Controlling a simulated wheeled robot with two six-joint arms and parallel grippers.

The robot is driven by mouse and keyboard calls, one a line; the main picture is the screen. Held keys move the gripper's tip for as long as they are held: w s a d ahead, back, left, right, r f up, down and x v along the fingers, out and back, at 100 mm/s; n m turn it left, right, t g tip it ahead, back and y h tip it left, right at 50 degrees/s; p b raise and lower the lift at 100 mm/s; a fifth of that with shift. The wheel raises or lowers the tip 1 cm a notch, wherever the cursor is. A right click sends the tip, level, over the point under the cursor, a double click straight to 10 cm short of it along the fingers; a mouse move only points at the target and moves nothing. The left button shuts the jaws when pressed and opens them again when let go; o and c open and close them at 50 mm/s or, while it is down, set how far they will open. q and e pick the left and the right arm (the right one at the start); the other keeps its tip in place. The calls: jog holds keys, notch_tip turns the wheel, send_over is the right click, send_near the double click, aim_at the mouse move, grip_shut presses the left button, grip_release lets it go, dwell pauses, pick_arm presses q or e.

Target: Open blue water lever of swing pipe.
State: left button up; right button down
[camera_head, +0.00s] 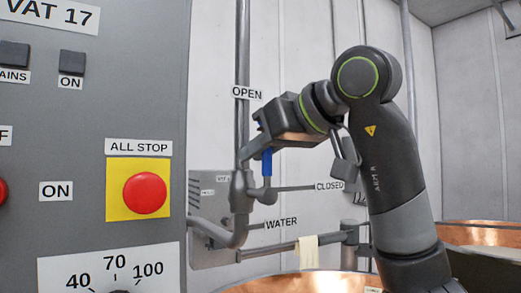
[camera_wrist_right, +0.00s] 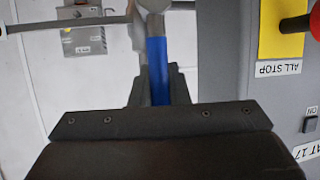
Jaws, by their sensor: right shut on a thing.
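The blue water lever (camera_head: 267,163) stands about upright above its grey valve on the vertical pipe (camera_head: 242,190). An OPEN label (camera_head: 247,93) is above it, and a CLOSED label (camera_head: 329,186) sits on a rod to the right. My right gripper (camera_head: 265,147) is shut on the lever's upper part. In the right wrist view the lever (camera_wrist_right: 156,55) runs between the dark fingers (camera_wrist_right: 155,85). The gripper hides the lever's end. My left gripper is out of view.
The grey VAT 17 panel (camera_head: 150,75) with a red ALL STOP button (camera_head: 145,193) stands close on the left. A WATER label (camera_head: 281,223) is below the valve. A pale cloth (camera_head: 308,252) hangs on a horizontal pipe. Copper vat rims (camera_head: 480,236) show low right.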

jog(key=c, duration=1.4)
grip_release()
jog(key=shift+f, duration=0.1)
jog(key=shift+s+d+r, duration=0.25)
jog(key=shift+s+d, duration=0.05)
jog(key=p+v, duration=0.4)
jog(key=v, duration=1.2)
jog(key=shift+s+d, duration=0.1)
jog(key=shift+s, duration=0.05)
